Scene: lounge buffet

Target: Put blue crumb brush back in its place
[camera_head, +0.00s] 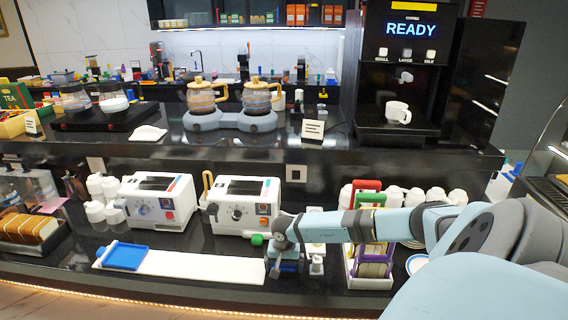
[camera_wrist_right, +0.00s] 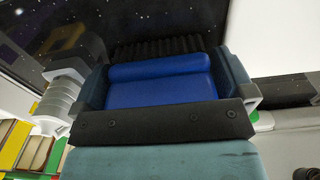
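The blue crumb brush (camera_wrist_right: 160,88) shows in the right wrist view, with dark bristles on its far side. It lies between the two fingers of my right gripper (camera_wrist_right: 168,80) and almost fills the gap. I cannot tell whether the fingers press on it. In the head view my right gripper (camera_head: 285,268) points down, low over the dark counter, just at the right end of a long white tray (camera_head: 200,265). The gripper mostly hides the brush there. A blue dustpan (camera_head: 125,256) lies at the tray's left end. My left gripper is not in view.
Two white toasters (camera_head: 158,202) stand behind the tray. A green-tipped item (camera_head: 257,239) lies behind the gripper. A small white item (camera_head: 316,265) and a white rack with colored frames (camera_head: 370,277) stand close on its right. Bread (camera_head: 28,228) sits far left.

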